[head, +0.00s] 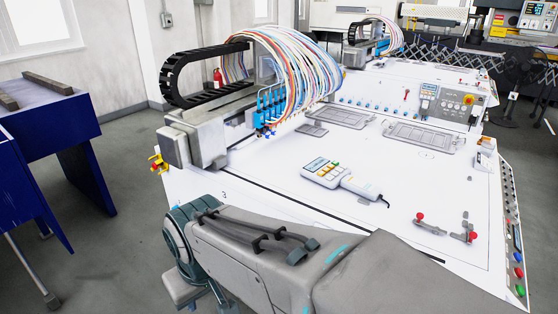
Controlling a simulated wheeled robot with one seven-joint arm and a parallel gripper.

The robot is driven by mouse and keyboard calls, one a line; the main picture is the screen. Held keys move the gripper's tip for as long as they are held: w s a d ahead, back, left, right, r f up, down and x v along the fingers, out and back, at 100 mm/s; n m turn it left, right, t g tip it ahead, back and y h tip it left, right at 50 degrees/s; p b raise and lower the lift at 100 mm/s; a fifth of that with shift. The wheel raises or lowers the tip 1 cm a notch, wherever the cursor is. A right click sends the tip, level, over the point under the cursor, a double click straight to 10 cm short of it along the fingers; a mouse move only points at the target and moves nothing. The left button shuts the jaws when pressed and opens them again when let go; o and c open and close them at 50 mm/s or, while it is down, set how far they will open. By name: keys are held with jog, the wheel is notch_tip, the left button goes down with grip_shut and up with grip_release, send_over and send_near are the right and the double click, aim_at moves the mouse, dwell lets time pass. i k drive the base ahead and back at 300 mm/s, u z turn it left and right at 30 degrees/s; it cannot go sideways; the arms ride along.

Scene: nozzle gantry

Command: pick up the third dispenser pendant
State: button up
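A white pendant (325,172) with a small screen and yellow, green and red buttons lies flat on the white bench top (285,200), near its middle. A pale block (360,188) with a dark cable lies at its right end, seemingly joined to it. A "3" is printed on the bench's near left part; I cannot read a label on the pendant.
A gantry head (195,140) with a black cable chain and many coloured tubes stands on the bench's left. Grey trays (420,137) lie behind the pendant. Red-knobbed clamps (430,224) stand at right. A blue table (45,135) is at left, with open floor between.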

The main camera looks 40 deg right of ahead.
aim_at(364, 189)
jog(key=i, duration=1.1)
jog(key=z, duration=2)
jog(key=i, duration=0.5)
jog(key=z, duration=0.05)
